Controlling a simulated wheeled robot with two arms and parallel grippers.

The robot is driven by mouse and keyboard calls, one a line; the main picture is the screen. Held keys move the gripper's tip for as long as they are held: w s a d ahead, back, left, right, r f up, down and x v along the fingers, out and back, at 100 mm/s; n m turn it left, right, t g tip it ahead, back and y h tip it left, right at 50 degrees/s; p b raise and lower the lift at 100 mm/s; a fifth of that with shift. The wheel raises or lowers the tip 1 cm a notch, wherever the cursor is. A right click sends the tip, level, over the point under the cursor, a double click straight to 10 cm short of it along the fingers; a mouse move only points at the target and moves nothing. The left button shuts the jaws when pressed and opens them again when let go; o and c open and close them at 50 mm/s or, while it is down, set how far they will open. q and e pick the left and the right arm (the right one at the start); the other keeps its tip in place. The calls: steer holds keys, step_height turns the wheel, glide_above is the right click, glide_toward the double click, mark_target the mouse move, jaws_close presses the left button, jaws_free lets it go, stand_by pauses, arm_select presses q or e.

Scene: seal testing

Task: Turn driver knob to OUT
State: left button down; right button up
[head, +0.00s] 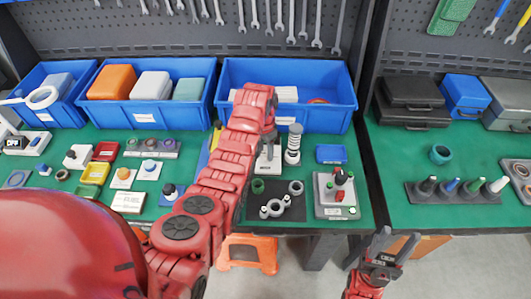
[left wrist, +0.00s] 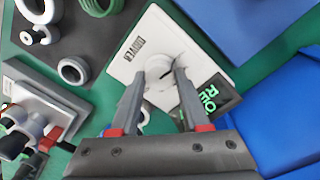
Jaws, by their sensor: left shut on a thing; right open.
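The driver is a white box (left wrist: 150,32) marked DRIVER in the left wrist view, with a round pale knob (left wrist: 160,69) on top and a dark display (left wrist: 212,98) with green characters at one edge. The characters are tilted and I cannot read them surely. My left gripper (left wrist: 161,80) has a finger on either side of the knob and is shut on it. In the head view my left gripper (head: 270,137) points down at the back of the green bench, partly hiding the driver. My right gripper (head: 378,245) is open and empty in front of the bench's edge.
A dark mat with metal rings (head: 273,207) lies in front of the driver. A grey fixture with black and red parts (head: 342,196) stands to the right. Blue bins (head: 335,115) line the back. Small blocks and switches cover the left bench.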

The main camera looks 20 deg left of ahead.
mark_target(264, 152)
stand_by(0.3)
arm_select(q)
steer(key=shift+c, duration=1.9)
jaws_free()
steer(key=shift+r, duration=0.1)
steer(key=shift+r, duration=0.25)
step_height(264, 152, up, 2)
steer(key=shift+w+r+b, duration=0.1)
steer(key=shift+b, duration=0.6)
step_height(264, 152, up, 14)
steer(key=p, duration=1.3)
steer(key=shift+a+r, duration=0.25)
steer(key=shift+a, duration=0.05)
